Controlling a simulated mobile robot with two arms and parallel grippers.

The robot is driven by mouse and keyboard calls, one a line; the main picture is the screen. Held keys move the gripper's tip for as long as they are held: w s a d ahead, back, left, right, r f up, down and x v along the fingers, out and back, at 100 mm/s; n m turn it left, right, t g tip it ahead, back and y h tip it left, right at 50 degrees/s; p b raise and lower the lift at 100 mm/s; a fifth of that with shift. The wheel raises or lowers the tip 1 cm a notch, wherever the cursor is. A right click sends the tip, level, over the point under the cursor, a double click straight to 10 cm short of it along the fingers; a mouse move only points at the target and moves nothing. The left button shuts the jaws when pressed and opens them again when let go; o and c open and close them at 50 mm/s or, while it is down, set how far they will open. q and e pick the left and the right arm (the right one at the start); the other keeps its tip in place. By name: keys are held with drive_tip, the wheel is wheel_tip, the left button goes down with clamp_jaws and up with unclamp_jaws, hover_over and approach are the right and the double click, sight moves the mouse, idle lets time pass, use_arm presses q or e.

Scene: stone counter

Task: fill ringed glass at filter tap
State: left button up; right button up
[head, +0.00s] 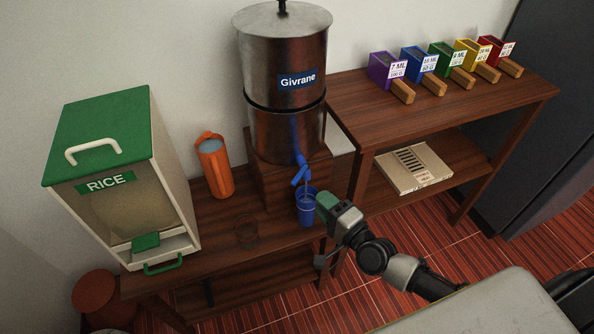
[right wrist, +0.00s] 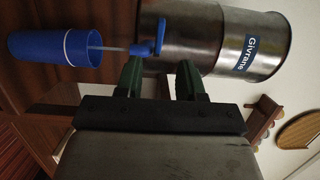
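The ringed glass (head: 306,210) is a blue cup with a pale ring, standing upright under the blue tap (head: 300,172) of the steel Givrane filter (head: 285,130). In the right wrist view the cup (right wrist: 45,50) shows its white ring, and a thin pale stream runs from the tap (right wrist: 152,38) into its mouth. The water level inside is hidden. My right gripper (head: 324,206) is just right of the cup in the head view. In its wrist view the two green fingers (right wrist: 160,78) are apart with nothing between them. My left gripper is out of view.
An orange canister (head: 215,168) and a rice dispenser (head: 115,180) stand further left. Several coloured scoop boxes (head: 420,68) line the right shelf, with a cardboard box (head: 412,168) below.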

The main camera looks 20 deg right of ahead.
sight(297, 178)
drive_tip(key=x, duration=1)
drive_tip(key=shift+w+a, duration=0.1)
drive_tip(key=shift+w, duration=0.1)
clamp_jaws()
